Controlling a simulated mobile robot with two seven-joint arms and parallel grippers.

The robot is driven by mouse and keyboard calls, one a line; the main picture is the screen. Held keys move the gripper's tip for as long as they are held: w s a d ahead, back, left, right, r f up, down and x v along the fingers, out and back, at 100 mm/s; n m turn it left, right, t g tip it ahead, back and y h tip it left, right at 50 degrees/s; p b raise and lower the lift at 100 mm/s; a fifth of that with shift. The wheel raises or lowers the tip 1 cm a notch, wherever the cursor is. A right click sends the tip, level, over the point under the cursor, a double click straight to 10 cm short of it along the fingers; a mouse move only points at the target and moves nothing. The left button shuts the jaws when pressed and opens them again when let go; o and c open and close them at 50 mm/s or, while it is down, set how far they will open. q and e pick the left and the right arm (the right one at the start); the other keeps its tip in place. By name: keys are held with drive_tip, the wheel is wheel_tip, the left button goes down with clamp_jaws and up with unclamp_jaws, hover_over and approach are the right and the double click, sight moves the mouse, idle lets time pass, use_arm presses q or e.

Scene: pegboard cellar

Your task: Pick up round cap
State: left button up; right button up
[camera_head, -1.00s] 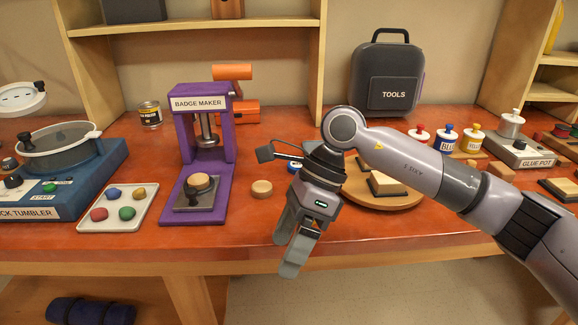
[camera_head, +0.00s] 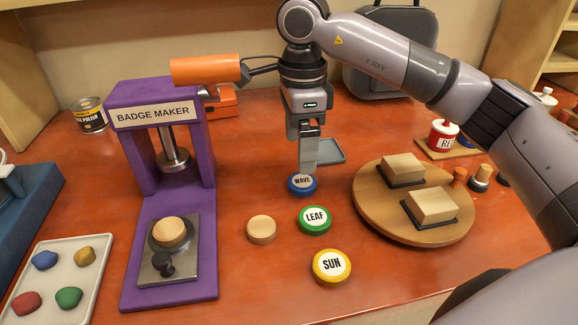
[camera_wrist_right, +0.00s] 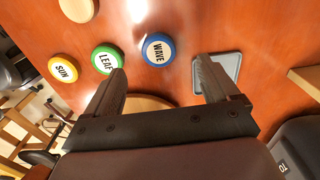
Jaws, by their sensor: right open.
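A loose round wooden cap (camera_head: 261,229) lies on the red-brown table, right of the purple badge maker (camera_head: 128,262); it also shows at the top of the right wrist view (camera_wrist_right: 79,9). A similar wooden round piece (camera_head: 170,231) sits on the badge maker's metal plate. My right gripper (camera_head: 308,162) points down, open and empty, just behind the blue WAVE badge (camera_head: 302,184), to the right of and beyond the loose cap. In the right wrist view WAVE (camera_wrist_right: 158,47) appears between the spread fingers (camera_wrist_right: 160,70). My left gripper is out of view.
Green LEAF (camera_head: 314,219) and yellow SUN (camera_head: 331,265) badges lie right of the loose cap. A round wooden board (camera_head: 373,217) with two blocks stands farther right. A small grey tray (camera_head: 328,152) lies behind the gripper. A tray of coloured stones (camera_head: 42,297) is at left.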

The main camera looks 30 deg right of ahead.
sight(303, 181)
drive_tip(key=f, duration=0.6)
drive_tip(key=shift+s+d+p, duration=0.25)
drive_tip(key=shift+s+p, duration=0.05)
drive_tip(key=shift+p, duration=0.05)
drive_tip(key=shift+f, duration=0.55)
drive_tip(key=c, duration=1.1)
